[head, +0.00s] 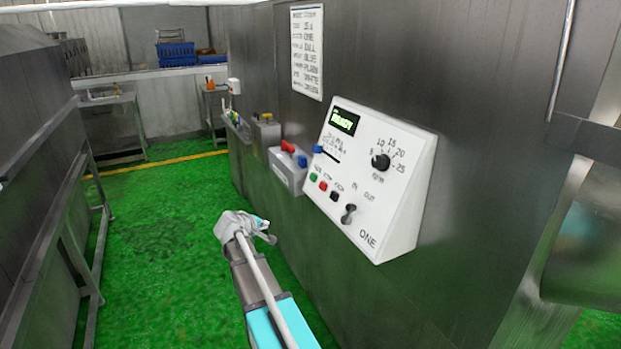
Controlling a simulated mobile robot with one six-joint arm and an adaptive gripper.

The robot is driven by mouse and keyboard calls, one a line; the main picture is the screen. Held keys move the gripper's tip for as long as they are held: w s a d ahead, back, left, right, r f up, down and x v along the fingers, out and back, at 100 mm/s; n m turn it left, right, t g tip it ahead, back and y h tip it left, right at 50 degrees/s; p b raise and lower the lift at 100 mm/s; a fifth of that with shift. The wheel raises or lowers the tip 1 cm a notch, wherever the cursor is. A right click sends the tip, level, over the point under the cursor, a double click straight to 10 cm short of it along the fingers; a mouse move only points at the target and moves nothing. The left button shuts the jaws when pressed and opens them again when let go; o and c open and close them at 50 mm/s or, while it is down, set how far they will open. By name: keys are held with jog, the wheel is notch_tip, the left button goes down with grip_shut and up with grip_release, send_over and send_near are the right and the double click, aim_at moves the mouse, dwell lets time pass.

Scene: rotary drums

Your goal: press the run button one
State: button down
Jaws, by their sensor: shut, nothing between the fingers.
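The control panel marked ONE (385,215) is a white sloped box on the grey metal wall, right of centre in the head view. Its lit display (344,121) is at the upper left. A green button (313,177), a red button (323,186) and a black button (334,196) sit in a row at the lower left, with labels too small to read. A black dial (381,162) and a dark lever (349,213) are also on it. My gripper (264,231) is shut and empty, left of and below the panel, apart from it.
A grey box with red and blue items (289,169) hangs left of the panel. A blue knob (317,149) juts at the panel's left edge. A sign (307,50) hangs above. Metal machine framing (60,200) stands left; the green floor (160,230) between is clear.

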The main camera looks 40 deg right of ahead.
aim_at(314, 177)
jog(key=w+d+r+n+t+h, duration=0.2)
jog(key=w+d+r, duration=0.3)
jog(key=d, duration=0.3)
jog(key=w+d+r+n+t+h, duration=0.1)
jog(key=w+d+r+n, duration=0.3)
jog(key=d, duration=0.4)
jog(key=shift+w+r+n+t+h, duration=0.4)
jog(key=shift+w+h, duration=0.05)
jog(key=shift+h, duration=0.45)
jog(key=shift+d+f, duration=0.1)
jog(key=shift+d, duration=0.05)
jog(key=s+d+f+b, duration=0.2)
jog(key=d+f, duration=0.1)
jog(key=d, duration=0.4)
jog(key=shift+d+b, duration=0.3)
jog(key=shift+d, duration=0.1)
